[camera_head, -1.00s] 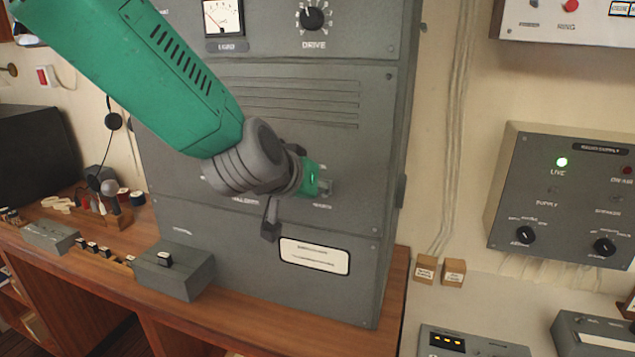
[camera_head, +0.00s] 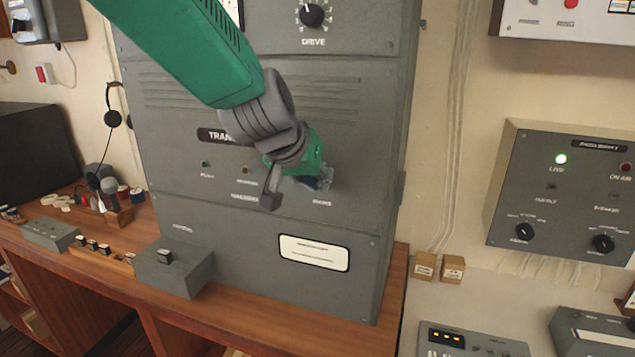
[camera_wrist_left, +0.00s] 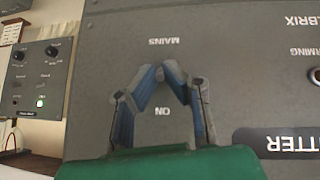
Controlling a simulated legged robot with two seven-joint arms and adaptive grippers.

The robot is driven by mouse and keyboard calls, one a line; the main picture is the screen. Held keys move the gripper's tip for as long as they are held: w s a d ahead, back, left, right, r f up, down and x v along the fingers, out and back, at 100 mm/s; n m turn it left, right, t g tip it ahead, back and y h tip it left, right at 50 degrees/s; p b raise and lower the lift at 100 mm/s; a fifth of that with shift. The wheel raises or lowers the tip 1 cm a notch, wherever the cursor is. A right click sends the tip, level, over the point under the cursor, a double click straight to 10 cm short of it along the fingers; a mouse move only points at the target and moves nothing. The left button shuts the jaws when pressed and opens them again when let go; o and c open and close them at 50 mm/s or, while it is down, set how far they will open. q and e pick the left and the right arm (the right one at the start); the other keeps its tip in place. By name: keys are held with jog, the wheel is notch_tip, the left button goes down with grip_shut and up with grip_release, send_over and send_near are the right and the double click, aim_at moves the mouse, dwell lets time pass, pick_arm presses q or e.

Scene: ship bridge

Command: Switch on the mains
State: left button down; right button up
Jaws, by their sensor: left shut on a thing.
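The grey transmitter cabinet (camera_head: 165,195) stands on the wooden desk. Its "MAINS" label (camera_head: 322,203) is just below my left gripper (camera_head: 320,182). The left gripper is at the cabinet's front panel, its blue-padded fingers converging. In the left wrist view, upside down, the fingertips (camera_wrist_left: 168,72) meet between the "MAINS" label (camera_wrist_left: 163,41) and an "ON" label (camera_wrist_left: 162,112). The left gripper is shut on the mains switch, which the fingers hide; its position cannot be read. My right gripper is not in view.
A small grey box (camera_head: 173,268) with a black switch sits on the desk (camera_head: 240,318) before the cabinet. A headset (camera_head: 113,118) hangs at left. A grey supply panel (camera_head: 560,195) with a green lamp is on the right wall. Air before the cabinet's lower front is clear.

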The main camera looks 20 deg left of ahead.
pick_arm(q)
jog(key=c, duration=1.7)
grip_release()
jog(key=shift+w+r, duration=0.15)
jog(key=shift+r, duration=0.05)
jog(key=shift+f, duration=0.1)
jog(key=shift+s+r, duration=0.25)
jog(key=shift+r, duration=0.1)
jog(key=v, duration=0.6)
jog(key=shift+s+r, duration=0.15)
jog(key=shift+s, duration=0.1)
